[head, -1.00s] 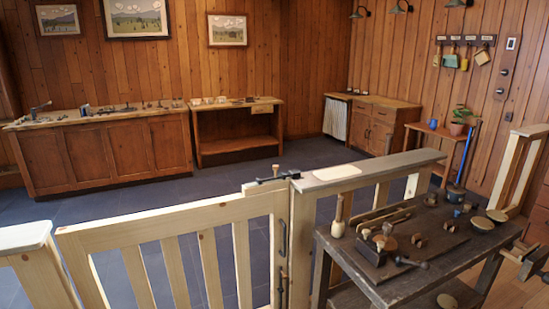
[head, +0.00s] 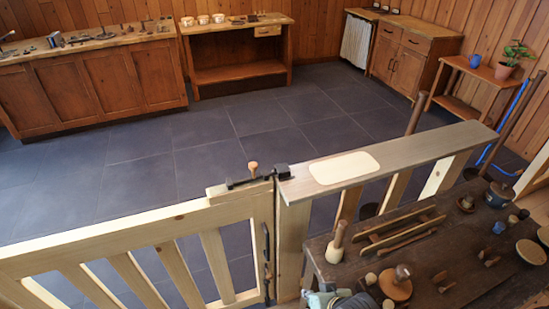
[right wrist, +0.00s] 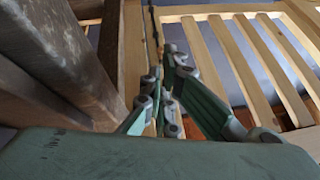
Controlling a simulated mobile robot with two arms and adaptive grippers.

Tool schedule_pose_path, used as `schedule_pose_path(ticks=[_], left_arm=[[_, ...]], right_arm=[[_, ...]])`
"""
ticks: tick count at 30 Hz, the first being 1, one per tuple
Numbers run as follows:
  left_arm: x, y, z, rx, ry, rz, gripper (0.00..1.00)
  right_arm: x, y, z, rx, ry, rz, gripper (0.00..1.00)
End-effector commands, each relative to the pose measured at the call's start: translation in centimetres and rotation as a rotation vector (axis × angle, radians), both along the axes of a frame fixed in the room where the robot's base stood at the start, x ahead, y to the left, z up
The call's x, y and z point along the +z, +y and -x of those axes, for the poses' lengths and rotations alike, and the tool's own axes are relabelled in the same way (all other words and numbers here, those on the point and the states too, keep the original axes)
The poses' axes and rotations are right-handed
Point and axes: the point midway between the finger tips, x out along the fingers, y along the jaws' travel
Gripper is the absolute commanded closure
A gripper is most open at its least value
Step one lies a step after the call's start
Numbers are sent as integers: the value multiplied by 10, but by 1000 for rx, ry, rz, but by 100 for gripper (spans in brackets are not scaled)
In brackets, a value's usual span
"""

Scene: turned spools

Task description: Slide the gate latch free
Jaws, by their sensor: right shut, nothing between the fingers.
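The gate (head: 150,238) is pale slatted wood and stands in line with the fence post, apparently closed. The gate latch (head: 250,181) is a dark bar on the gate's top right corner, with an upright wooden knob (head: 253,168). Its right end reaches a dark keeper (head: 282,172) on the post. My right gripper (right wrist: 167,100) is shut and empty in the right wrist view, with gate slats beyond it. Part of it shows at the head view's bottom edge, low and well short of the latch. My left gripper is out of view.
A dark workbench (head: 455,262) with turned pieces and tools stands right of the post. A fence with a grey top rail (head: 440,150) runs behind it. A dark vertical handle (head: 267,262) is on the gate's right edge. Open tiled floor (head: 215,130) lies beyond.

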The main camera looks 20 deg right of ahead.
Motion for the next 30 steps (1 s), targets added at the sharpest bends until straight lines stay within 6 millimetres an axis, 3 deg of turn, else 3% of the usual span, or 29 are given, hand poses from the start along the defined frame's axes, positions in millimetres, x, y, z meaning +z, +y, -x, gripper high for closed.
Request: schedule_pose_path(ticks=[3, 5, 9, 12, 15, 20, 30], left_arm=[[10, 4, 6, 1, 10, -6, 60], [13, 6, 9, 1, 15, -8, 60], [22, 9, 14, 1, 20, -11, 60], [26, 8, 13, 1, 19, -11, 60], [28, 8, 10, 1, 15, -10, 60], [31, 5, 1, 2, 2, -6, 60], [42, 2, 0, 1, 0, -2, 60]], right_arm=[[60, -13, -60, -151, -161, -192, 100], [94, -19, -89, -228, -237, -315, 100], [186, -37, -145, -387, -388, -640, 100], [244, -49, -171, -463, -453, -853, 100], [279, -56, -183, -507, -482, -996, 100], [296, -58, -195, -529, -493, -1072, 100], [288, -39, -250, -529, -494, -1070, 100]])
